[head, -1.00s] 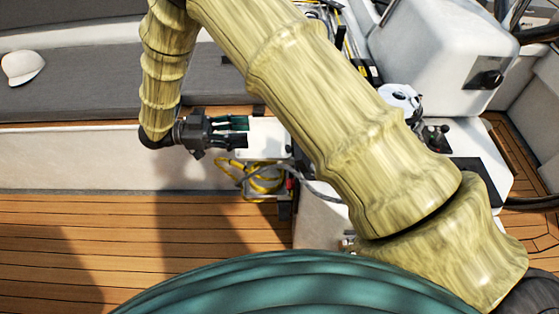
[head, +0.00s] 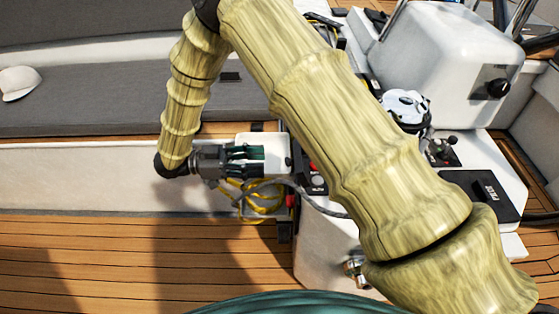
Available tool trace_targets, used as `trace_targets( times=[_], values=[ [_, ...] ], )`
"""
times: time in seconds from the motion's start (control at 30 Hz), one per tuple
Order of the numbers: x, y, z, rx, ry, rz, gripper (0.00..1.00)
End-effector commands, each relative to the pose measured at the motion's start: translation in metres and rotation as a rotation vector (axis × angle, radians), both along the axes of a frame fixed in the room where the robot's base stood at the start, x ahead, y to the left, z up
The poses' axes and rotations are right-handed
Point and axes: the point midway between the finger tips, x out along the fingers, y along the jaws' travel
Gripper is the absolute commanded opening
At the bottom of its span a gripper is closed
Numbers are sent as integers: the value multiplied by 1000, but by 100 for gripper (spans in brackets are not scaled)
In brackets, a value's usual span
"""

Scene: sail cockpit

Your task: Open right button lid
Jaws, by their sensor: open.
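My gripper (head: 258,161) is at the left side of the white console (head: 322,238), its dark green-tipped fingers pointing right. It is open, and nothing shows between its fingers. A small white box (head: 275,142) is at the fingertips; whether they touch it cannot be told. Just right of the fingertips, a red button (head: 313,167) and a pale round button or lid (head: 318,181) show on a dark panel. They are small and partly hidden by my arm, so I cannot tell whether a lid is shut or which is the right one.
A yellow rope or hose (head: 262,200) and a grey cable (head: 325,207) hang below my gripper. A grey bench cushion (head: 110,100) with a white cap (head: 18,83) lies behind. A white pod (head: 450,55) stands at right. The teak deck (head: 130,255) is clear.

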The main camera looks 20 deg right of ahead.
Motion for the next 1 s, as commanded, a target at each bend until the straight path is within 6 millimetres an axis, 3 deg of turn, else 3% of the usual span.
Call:
trace_targets(
  times=[0.4,0.87,0.9,1.0],
  values=[
    [-16,-52,0,1,1,0,44],
    [-19,-63,0,0,0,0,44],
    [-19,-63,0,0,0,0,42],
    [-19,-63,0,0,0,0,23]
  ],
)
